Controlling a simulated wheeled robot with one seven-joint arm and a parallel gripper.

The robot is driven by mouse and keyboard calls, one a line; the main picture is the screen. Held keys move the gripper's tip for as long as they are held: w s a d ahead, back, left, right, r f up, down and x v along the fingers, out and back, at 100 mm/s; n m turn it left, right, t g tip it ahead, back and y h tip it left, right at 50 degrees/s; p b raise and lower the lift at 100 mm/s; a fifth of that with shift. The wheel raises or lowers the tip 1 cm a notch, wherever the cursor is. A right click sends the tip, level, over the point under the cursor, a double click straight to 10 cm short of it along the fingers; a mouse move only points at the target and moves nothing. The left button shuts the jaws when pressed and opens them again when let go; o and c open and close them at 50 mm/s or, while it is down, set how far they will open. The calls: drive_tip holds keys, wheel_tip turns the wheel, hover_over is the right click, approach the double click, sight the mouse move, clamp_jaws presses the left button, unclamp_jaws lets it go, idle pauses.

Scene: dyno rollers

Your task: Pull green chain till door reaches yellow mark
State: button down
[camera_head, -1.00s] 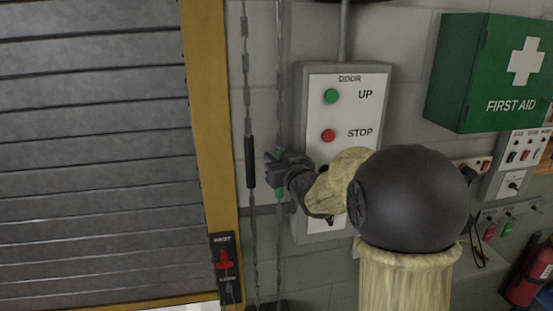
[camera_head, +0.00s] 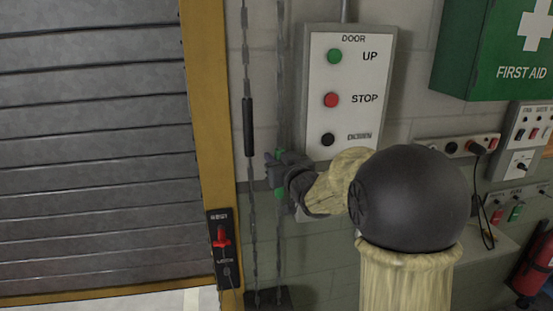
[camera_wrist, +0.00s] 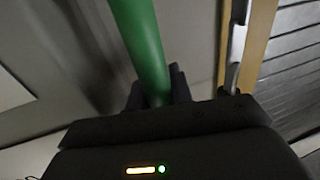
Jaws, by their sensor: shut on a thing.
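The hanging green-sleeved chain (camera_head: 279,192) runs down beside the door frame. My gripper (camera_head: 281,172) is shut on its green sleeve, below and left of the door control panel's buttons. In the wrist view the green sleeve (camera_wrist: 142,45) passes between the dark fingers (camera_wrist: 158,88). The grey slatted door (camera_head: 90,160) fills the left of the head view. Its lower edge shows a yellow-brown strip (camera_head: 110,291), with pale floor visible beneath. I cannot make out a separate yellow mark on the frame.
A second chain with a black sleeve (camera_head: 249,127) hangs close left of my gripper. The yellow door post (camera_head: 212,110) carries a red lever (camera_head: 221,237). The door panel (camera_head: 345,80) is behind my wrist. A first aid box (camera_head: 500,50) and fire extinguisher (camera_head: 533,265) are at right.

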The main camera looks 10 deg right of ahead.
drive_tip(key=shift+f, duration=0.1)
drive_tip(key=c, duration=1.2)
unclamp_jaws()
drive_tip(key=shift+c, duration=0.2)
drive_tip(key=b+v, duration=0.3)
drive_tip(key=v, duration=1.4)
drive_tip(key=shift+s+b, duration=0.2)
drive_tip(key=shift+b, duration=0.15)
drive_tip(key=shift+d, duration=0.1)
